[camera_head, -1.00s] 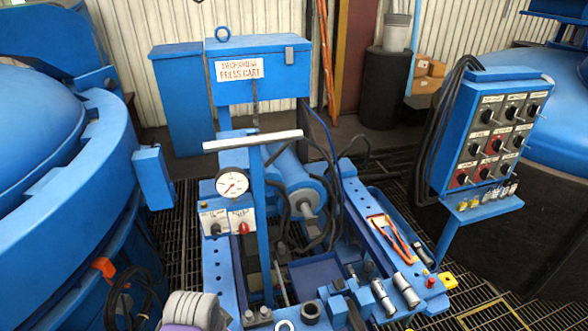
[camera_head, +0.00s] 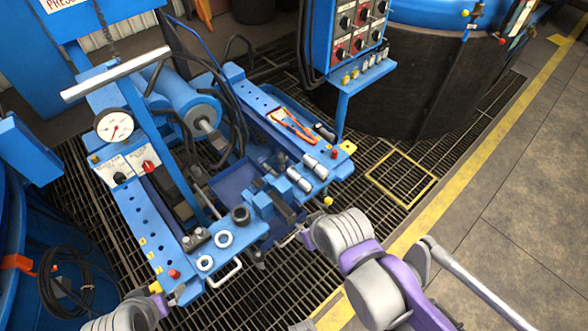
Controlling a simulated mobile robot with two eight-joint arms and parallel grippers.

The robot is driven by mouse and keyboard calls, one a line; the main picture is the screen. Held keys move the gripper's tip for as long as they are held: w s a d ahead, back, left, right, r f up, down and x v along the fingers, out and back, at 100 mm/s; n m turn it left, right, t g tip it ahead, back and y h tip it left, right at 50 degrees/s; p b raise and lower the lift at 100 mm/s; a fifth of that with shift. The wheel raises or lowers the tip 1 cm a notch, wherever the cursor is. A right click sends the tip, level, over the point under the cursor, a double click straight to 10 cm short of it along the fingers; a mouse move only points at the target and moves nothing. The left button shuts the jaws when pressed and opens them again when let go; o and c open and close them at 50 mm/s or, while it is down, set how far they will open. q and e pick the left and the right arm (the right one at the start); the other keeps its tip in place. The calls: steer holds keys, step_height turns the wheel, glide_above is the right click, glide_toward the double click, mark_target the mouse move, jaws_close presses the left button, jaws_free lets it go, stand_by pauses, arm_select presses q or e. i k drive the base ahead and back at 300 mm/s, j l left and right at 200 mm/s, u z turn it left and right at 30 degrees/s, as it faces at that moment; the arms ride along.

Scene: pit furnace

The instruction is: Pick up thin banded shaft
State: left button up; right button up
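Several small cylindrical parts lie on the right side of the blue press cart (camera_head: 240,90): two silver cylinders (camera_head: 307,173), slim darker pieces beside them and a dark cylinder (camera_head: 325,132) behind. I cannot tell which of these is the thin banded shaft; its bands are not clear at this size. My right gripper (camera_head: 296,237) is just in front of the cart's front edge, below these parts and apart from them. My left gripper (camera_head: 168,293) is at the cart's front left corner, partly cut off below. The fingers of both are too small to read.
A gauge (camera_head: 114,126) and a white-grey crossbar (camera_head: 116,74) rise over the cart's left side. Orange-handled pliers (camera_head: 292,125) lie on the right rail. A blue switch panel (camera_head: 350,35) stands behind. Black cable (camera_head: 70,285) hangs at left. Open floor (camera_head: 515,210) lies right.

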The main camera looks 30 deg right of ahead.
mark_target(305, 185)
steer(key=i+l, duration=0.1)
steer(key=l, duration=0.3)
steer(key=i+l, duration=0.15)
steer(key=l, duration=0.2)
steer(key=i+l, duration=0.1)
steer(key=l, duration=0.3)
steer(key=i+l, duration=0.15)
steer(key=l, duration=0.25)
steer(key=z, duration=0.05)
